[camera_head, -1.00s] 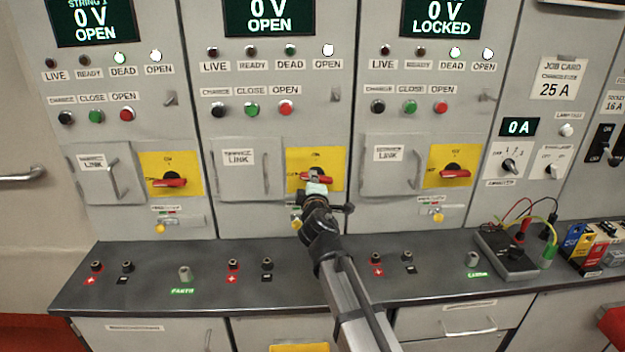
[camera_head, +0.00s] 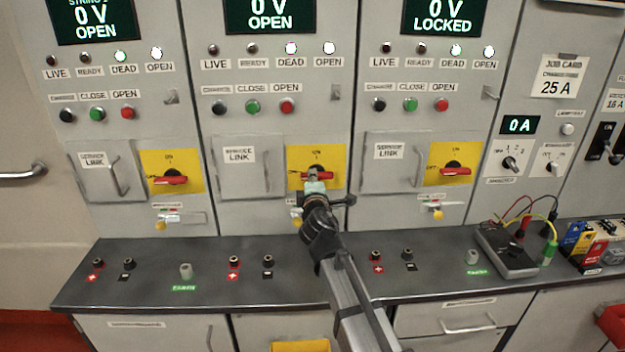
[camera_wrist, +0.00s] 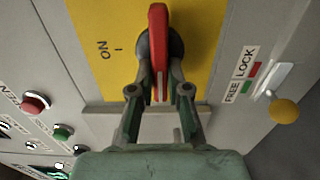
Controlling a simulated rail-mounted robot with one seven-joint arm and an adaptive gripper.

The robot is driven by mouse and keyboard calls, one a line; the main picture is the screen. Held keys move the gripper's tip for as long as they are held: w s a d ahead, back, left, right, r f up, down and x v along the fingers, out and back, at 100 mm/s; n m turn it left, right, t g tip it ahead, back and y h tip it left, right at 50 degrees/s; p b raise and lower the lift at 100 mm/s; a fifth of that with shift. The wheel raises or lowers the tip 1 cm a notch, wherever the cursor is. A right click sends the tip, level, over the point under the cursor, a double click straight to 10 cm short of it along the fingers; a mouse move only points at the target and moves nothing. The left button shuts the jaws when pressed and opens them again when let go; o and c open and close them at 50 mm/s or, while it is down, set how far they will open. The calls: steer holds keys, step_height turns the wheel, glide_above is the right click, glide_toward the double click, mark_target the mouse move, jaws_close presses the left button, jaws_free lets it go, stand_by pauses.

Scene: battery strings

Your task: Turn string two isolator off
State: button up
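The string two isolator is on the middle panel, a red handle (camera_head: 318,175) on a yellow plate (camera_head: 297,160). The handle lies level across the plate, with the ON mark above it. In the wrist view, turned sideways, the red handle (camera_wrist: 158,40) runs up the picture and the ON mark is to its left. My gripper (camera_head: 314,180) is at the handle. In the wrist view its fingers (camera_wrist: 161,82) lie close on both sides of the handle and look shut on it. The exact finger contact is partly hidden.
A FREE/LOCK tag and a yellow knob (camera_wrist: 284,110) sit beside the isolator. Similar isolators stand left (camera_head: 170,180) and right (camera_head: 453,171). A grey bench (camera_head: 210,255) with terminals runs below; a meter (camera_head: 510,252) with leads stands at right.

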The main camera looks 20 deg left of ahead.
steer(key=o, duration=0.3)
steer(key=shift+o, duration=0.2)
steer(key=v, duration=1.2)
